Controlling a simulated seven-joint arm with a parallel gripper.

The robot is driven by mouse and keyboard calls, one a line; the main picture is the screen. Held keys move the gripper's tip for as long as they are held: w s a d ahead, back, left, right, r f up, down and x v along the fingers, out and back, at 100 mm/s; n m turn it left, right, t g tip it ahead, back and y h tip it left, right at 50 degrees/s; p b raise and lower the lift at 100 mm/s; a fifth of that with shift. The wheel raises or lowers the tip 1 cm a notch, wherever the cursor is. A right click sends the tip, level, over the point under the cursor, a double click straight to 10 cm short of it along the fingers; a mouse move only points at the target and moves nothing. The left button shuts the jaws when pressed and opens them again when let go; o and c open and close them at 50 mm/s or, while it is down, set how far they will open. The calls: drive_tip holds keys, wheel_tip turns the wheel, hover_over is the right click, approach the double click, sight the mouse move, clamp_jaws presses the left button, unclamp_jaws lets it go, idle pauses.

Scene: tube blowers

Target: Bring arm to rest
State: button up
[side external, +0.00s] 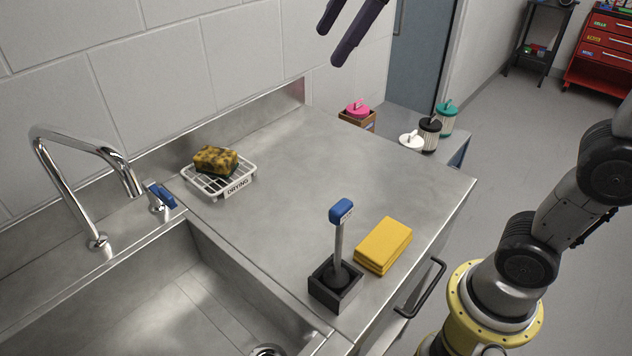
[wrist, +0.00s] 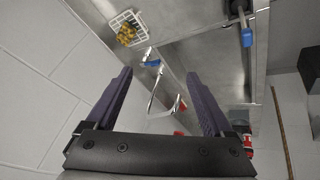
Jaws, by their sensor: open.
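My gripper (side external: 331,46) hangs at the top edge of the side external view, high above the steel counter (side external: 290,180). Only its dark purple fingers show there, and the rest of the hand is out of frame. In the wrist view my gripper (wrist: 158,73) has its two fingers wide apart with nothing held between them. The fingers touch nothing.
A drying rack (side external: 239,191) holds a yellow-black sponge (side external: 215,160). A blue-topped brush (side external: 341,212) stands in a black holder (side external: 335,298) beside yellow cloths (side external: 383,245). A faucet (side external: 85,145) rises by the sink (side external: 190,310). Lidded containers (side external: 430,134) stand behind. A wall is close by.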

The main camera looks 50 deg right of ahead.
drive_tip(key=s+d+f+m+h, duration=0.1)
drive_tip(key=s+d+f+m, duration=0.2)
drive_tip(key=s+f+m, duration=0.2)
drive_tip(key=s+d+f+m+h, duration=0.1)
drive_tip(key=s+d+f+m, duration=0.2)
drive_tip(key=s+f, duration=0.9)
drive_tip(key=shift+d+f+m+t+h, duration=0.35)
drive_tip(key=shift+f+m, duration=0.6)
drive_tip(key=shift+m, duration=0.75)
